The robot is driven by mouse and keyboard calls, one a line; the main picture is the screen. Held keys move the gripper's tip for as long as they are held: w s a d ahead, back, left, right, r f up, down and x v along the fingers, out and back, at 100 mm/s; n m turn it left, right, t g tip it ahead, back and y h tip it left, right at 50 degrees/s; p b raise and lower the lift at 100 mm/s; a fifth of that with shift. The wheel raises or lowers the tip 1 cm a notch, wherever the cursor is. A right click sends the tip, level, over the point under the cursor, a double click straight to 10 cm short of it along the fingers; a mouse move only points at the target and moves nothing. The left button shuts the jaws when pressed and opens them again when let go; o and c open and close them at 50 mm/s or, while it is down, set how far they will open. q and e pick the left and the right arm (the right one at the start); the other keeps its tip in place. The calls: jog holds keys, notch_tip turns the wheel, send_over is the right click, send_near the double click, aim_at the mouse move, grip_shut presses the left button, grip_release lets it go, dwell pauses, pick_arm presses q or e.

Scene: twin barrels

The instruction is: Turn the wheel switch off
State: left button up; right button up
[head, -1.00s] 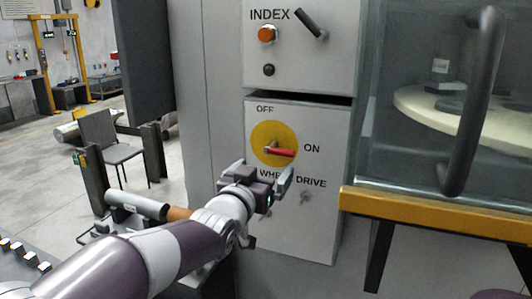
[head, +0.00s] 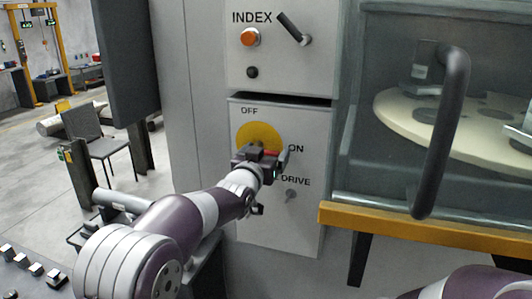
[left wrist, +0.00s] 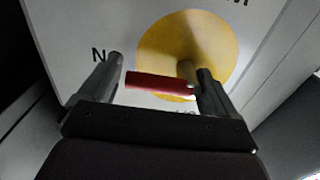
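The wheel switch is a yellow disc (head: 258,131) with a red handle (left wrist: 157,83) on the grey lower panel. In the head view the handle points right toward ON, and my gripper partly covers it. My left gripper (head: 267,155) is at the switch, in front of the lower part of the disc. In the left wrist view its two fingers (left wrist: 160,65) are apart, and the red handle lies across the gap between them. I cannot tell whether a finger touches it. My right gripper is out of view.
Above is the INDEX panel with an orange button (head: 250,37) and a black lever (head: 292,28). To the right are a yellow ledge (head: 420,226) and a window with a dark vertical handle (head: 442,130). A small knob (head: 291,195) sits below the switch.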

pick_arm(q)
jog(key=c, duration=0.8)
jog(key=shift+c, duration=0.2)
